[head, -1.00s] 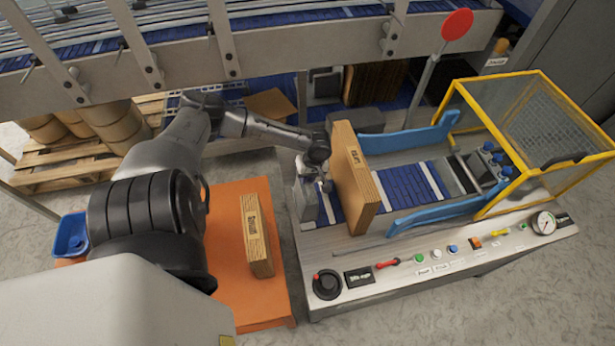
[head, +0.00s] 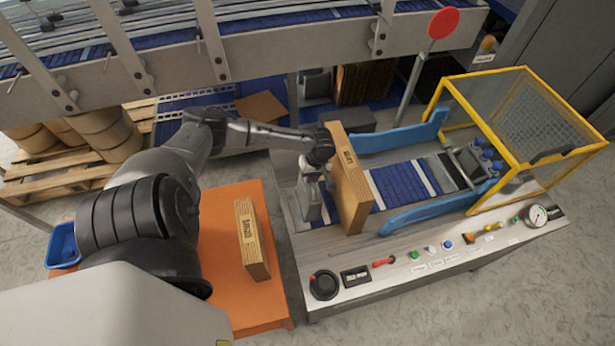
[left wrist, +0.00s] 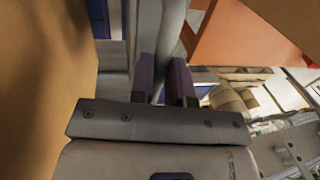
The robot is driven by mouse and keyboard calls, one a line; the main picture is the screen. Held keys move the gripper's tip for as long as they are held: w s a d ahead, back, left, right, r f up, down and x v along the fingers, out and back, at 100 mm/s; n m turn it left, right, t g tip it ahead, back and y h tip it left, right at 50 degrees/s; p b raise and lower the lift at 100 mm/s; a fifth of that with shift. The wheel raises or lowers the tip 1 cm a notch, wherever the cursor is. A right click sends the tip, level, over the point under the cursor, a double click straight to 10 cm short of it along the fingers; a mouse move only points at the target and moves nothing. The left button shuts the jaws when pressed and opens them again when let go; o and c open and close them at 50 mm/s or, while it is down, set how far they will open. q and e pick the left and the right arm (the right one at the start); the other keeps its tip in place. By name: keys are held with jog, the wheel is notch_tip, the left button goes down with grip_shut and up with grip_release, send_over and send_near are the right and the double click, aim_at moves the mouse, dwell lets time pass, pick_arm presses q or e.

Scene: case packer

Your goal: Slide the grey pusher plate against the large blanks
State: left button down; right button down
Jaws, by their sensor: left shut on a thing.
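The large blanks (head: 352,190) stand upright as a thick brown stack on the machine's blue belt, with printing near the top. My left gripper (head: 322,172) is at the plate, beside the stack's left face. In the left wrist view, its two dark fingers (left wrist: 163,80) are shut on a grey upright part of the pusher (left wrist: 155,40). The brown face of the large blanks (left wrist: 40,80) fills the left side there. My right gripper is not in view.
Small blanks (head: 252,240) stand on the orange table (head: 225,295) to the left. Blue guide rails (head: 430,208) flank the belt (head: 400,184). A yellow-framed guard (head: 520,68) stands at the right. A control panel (head: 440,258) runs along the front.

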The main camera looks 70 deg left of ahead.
pick_arm(q)
jog(key=c, duration=1.1)
grip_release()
notch_tip(320, 180, up, 14)
jog(key=w, duration=0.2)
jog(key=shift+w+f, duration=0.25)
jog(key=shift+w, duration=0.05)
